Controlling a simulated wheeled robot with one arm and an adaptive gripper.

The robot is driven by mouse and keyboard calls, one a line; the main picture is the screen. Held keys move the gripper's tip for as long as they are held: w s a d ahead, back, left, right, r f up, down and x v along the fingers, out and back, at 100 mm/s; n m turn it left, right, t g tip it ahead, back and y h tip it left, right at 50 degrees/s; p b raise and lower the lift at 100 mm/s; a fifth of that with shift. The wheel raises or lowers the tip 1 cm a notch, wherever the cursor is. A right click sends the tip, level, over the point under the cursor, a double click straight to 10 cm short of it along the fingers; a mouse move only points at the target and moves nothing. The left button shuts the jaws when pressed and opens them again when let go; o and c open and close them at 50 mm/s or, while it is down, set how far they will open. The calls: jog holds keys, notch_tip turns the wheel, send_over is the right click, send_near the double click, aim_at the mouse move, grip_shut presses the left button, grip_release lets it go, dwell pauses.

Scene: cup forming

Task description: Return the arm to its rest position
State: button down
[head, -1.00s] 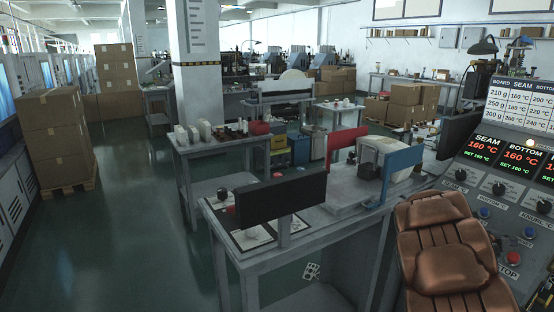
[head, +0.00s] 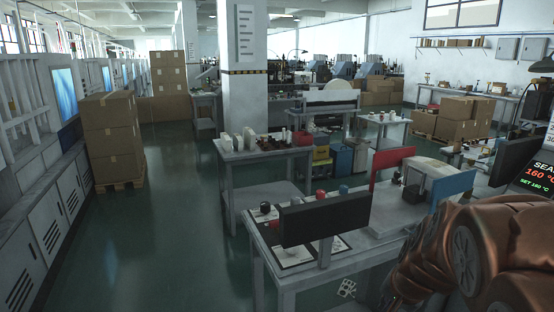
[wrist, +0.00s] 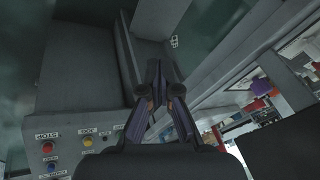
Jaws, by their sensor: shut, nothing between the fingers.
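My arm (head: 470,255), copper-coloured, shows at the lower right of the head view, in front of the control panel. My gripper (wrist: 155,98) is in the middle of the wrist view. Its two dark fingers meet at the tips, and nothing shows between them. It points down past grey machine surfaces toward the green floor. In the head view my gripper cannot be made out.
A grey workbench (head: 262,238) with a dark screen (head: 325,219) stands close in front. The control panel (head: 535,178) is at the right edge. Buttons (wrist: 47,148) show at the lower left in the wrist view. Stacked boxes (head: 110,140) stand left; the floor aisle (head: 175,235) is clear.

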jog(key=s+a+n+g, duration=0.2)
jog(key=s+n, duration=0.1)
jog(key=s, duration=0.5)
jog(key=s+a+n+g+p, duration=0.1)
jog(key=s+a+n+g, duration=0.1)
jog(key=s, duration=0.7)
jog(key=s+a+n+g, duration=0.2)
jog(key=s+n, duration=0.1)
jog(key=s, duration=0.5)
jog(key=shift+s+a+r+n+g, duration=0.3)
jog(key=shift+s+g, duration=0.05)
jog(key=shift+g, duration=0.05)
jog(key=shift+a, duration=0.1)
